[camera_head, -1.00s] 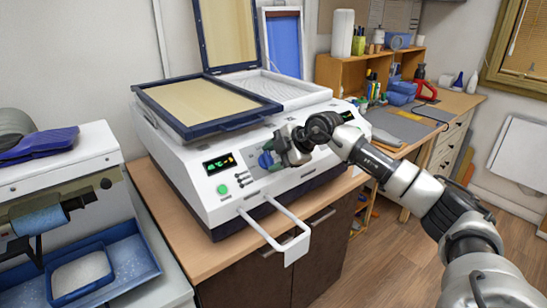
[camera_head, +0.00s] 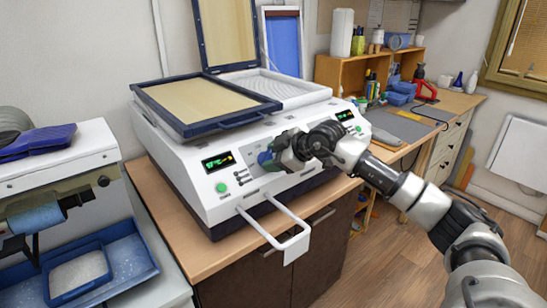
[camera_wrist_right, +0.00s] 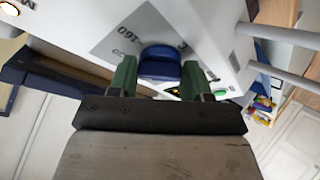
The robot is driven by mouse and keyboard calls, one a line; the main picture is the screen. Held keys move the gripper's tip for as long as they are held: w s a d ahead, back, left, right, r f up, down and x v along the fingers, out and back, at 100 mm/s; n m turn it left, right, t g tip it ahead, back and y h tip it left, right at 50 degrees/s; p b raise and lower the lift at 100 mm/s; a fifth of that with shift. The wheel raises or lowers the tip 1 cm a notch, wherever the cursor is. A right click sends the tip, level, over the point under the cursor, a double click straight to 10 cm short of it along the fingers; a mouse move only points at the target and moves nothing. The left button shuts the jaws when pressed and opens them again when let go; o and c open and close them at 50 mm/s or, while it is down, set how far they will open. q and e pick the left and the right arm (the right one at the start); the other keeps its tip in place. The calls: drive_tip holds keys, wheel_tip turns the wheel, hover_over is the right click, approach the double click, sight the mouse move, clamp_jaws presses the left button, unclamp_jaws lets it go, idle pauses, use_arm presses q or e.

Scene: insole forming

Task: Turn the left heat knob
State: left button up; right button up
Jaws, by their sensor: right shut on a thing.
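The white forming machine (camera_head: 222,207) stands on a wooden-topped cabinet. Its left heat knob (camera_head: 265,158) is blue and sits on the front panel, right of the left display (camera_head: 217,162). My right gripper (camera_head: 275,157) is at this knob and partly hides it in the head view. In the right wrist view the blue knob (camera_wrist_right: 160,64) lies between the two green fingers (camera_wrist_right: 160,78), which are shut on it. Part of a printed scale reading 160 shows beside the knob. My left gripper is not in view.
A white U-shaped handle (camera_head: 291,245) juts out from the machine's front below the panel. A green button (camera_head: 222,188) sits under the left display. A machine with blue trays (camera_head: 130,258) stands at the left. A desk with tools (camera_head: 400,128) is at the right.

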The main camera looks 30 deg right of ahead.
drive_tip(key=shift+r, duration=0.1)
drive_tip(key=o, duration=0.9)
drive_tip(key=b+v, duration=0.4)
drive_tip(key=v, duration=0.6)
drive_tip(key=shift+s+d+r, duration=0.15)
drive_tip(key=shift+s+d, duration=0.05)
drive_tip(key=shift+s, duration=0.15)
